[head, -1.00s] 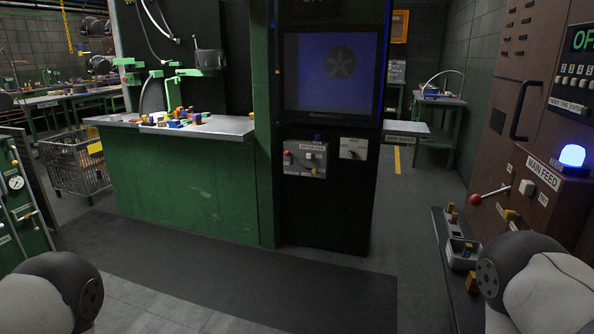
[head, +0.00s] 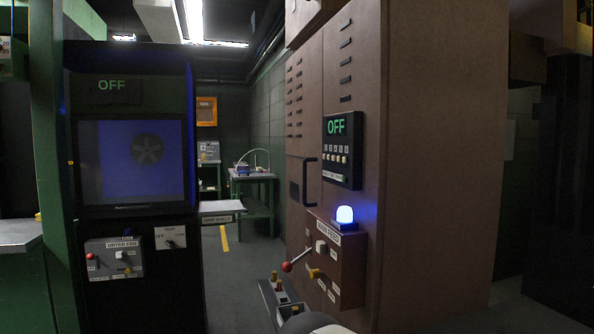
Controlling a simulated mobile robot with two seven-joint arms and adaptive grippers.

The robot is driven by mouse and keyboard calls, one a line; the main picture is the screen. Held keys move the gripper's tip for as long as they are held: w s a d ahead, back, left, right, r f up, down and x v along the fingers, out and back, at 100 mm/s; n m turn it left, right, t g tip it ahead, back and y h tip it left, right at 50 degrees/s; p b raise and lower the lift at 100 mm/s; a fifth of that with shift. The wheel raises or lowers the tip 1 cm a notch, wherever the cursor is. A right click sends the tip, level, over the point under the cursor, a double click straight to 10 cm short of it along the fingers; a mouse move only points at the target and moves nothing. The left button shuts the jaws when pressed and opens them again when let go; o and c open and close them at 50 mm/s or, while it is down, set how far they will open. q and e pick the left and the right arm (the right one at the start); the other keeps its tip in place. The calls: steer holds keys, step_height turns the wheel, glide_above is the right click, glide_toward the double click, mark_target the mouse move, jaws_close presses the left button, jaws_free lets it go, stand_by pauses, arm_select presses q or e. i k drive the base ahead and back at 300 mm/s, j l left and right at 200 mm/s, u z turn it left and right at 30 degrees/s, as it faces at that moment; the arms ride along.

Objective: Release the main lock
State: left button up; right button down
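The brown MAIN FEED box (head: 348,268) is mounted on the front of the tall brown cabinet (head: 430,150). It carries a lever with a red knob (head: 288,267), a white block-like control (head: 321,247) and a small yellow piece (head: 315,273). I cannot tell for certain which part is the main lock. A lit blue beacon (head: 345,215) sits on top of the box. The panel above it (head: 342,150) reads OFF in green. Part of my own arm shows at the bottom edge. Neither gripper is in view.
A dark machine with a blue screen (head: 135,160) and a DRYER FAN panel (head: 114,258) stands at left. A small shelf (head: 222,206) juts from its side. A narrow tray with small parts (head: 278,290) is below the lever.

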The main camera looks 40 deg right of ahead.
mark_target(316, 273)
steer(key=z, duration=1.4)
